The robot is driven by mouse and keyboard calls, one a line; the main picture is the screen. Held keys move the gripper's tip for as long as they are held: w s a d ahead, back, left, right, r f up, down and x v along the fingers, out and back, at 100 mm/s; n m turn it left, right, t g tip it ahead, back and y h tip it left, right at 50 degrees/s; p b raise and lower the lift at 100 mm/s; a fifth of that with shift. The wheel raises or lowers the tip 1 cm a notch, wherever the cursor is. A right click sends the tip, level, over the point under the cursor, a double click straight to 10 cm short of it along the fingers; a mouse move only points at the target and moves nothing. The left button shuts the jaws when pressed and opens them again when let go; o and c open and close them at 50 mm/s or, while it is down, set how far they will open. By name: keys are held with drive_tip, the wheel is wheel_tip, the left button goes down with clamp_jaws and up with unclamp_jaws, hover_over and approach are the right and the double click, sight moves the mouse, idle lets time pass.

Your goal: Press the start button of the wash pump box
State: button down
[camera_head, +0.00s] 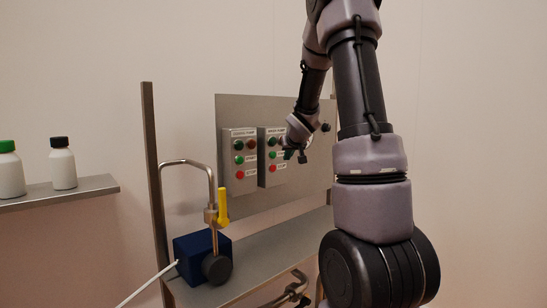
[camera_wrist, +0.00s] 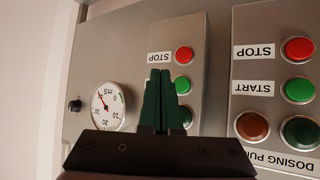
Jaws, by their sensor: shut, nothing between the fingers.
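The wash pump box appears to be the right-hand of two grey boxes in the head view (camera_head: 264,178); its title is too small to read there. It is the middle box in the upside-down wrist view (camera_wrist: 207,48), where its title is hidden behind my gripper. Its green button (camera_wrist: 182,85) lies just right of my fingertips, beside a START label partly covered by them. The red STOP button (camera_wrist: 184,57) is above it in that view. My gripper (camera_wrist: 160,73) is shut and empty, its dark green fingers pointing at the panel. I cannot tell whether they touch it.
The dosing pump box (camera_wrist: 224,75) has similar buttons and lamps and stands close beside. A round gauge (camera_wrist: 108,106) and small black knob (camera_wrist: 75,105) are on the panel's other side. A bent pipe with a yellow lever (camera_head: 223,204) and a blue block (camera_head: 190,262) stand in front.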

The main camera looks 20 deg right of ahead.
drive_tip(key=shift+w+a, duration=0.25)
drive_tip(key=shift+w, duration=0.4)
drive_tip(key=shift+w+a, duration=0.2)
drive_tip(key=shift+w, duration=0.45)
drive_tip(key=shift+w+a, duration=0.25)
drive_tip(key=shift+w, duration=0.4)
idle(0.5)
drive_tip(key=shift+w+a, duration=0.15)
drive_tip(key=shift+w, duration=0.25)
drive_tip(key=shift+w+a, duration=0.15)
drive_tip(key=shift+w, duration=0.2)
idle(0.5)
drive_tip(key=shift+s, duration=0.15)
idle(0.3)
drive_tip(key=shift+s+d, duration=0.25)
drive_tip(key=shift+s, duration=0.35)
drive_tip(key=shift+s+d, duration=0.3)
drive_tip(key=shift+s, duration=0.5)
drive_tip(key=shift+s+d, duration=0.25)
drive_tip(key=shift+s, duration=0.5)
drive_tip(key=shift+s+d, duration=0.3)
drive_tip(key=shift+s, duration=0.5)
